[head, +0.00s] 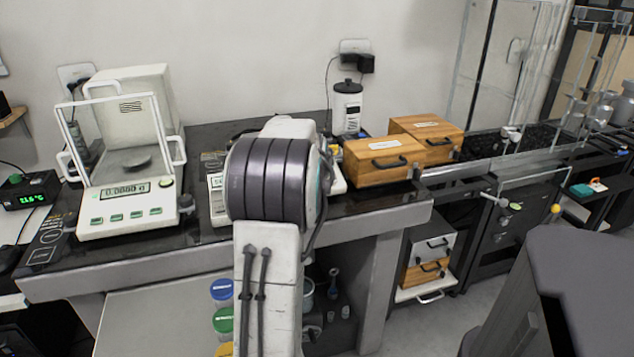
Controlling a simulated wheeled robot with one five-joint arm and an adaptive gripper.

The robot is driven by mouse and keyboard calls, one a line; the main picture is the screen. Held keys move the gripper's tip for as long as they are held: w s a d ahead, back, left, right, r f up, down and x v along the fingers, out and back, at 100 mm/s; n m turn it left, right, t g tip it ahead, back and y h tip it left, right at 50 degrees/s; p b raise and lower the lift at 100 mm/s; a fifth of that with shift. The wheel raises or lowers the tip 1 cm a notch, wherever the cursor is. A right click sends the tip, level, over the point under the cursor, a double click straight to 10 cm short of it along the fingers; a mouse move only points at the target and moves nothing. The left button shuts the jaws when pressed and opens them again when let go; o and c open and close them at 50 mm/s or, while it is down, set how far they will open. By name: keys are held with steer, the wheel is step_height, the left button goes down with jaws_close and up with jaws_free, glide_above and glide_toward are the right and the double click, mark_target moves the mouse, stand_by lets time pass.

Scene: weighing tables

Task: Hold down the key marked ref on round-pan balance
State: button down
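A white balance (127,222) with a glass draft shield stands on the dark bench top at the left. A small round grey pan (138,163) shows inside its shield. Its display (125,190) is lit and seems to read 0.0000 g. A row of several green keys (116,218) runs along its front; their marks are too small to read. A second white balance (217,207) sits to its right, mostly hidden behind my arm, and its pan cannot be seen. My gripper is not in view; only my arm's links show, in the middle.
Wooden boxes with black handles (378,172) stand right of my arm. A white bottle-like container (347,107) is behind them. A box with a green readout (31,196) sits at the far left. Colored-lid jars (222,290) are below the bench. A dark block (560,290) fills the lower right.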

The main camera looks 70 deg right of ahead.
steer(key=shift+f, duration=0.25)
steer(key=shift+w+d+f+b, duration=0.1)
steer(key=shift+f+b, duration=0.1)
steer(key=shift+b, duration=0.2)
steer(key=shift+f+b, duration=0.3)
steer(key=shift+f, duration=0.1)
stand_by(2.9)
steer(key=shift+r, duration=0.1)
stand_by(0.4)
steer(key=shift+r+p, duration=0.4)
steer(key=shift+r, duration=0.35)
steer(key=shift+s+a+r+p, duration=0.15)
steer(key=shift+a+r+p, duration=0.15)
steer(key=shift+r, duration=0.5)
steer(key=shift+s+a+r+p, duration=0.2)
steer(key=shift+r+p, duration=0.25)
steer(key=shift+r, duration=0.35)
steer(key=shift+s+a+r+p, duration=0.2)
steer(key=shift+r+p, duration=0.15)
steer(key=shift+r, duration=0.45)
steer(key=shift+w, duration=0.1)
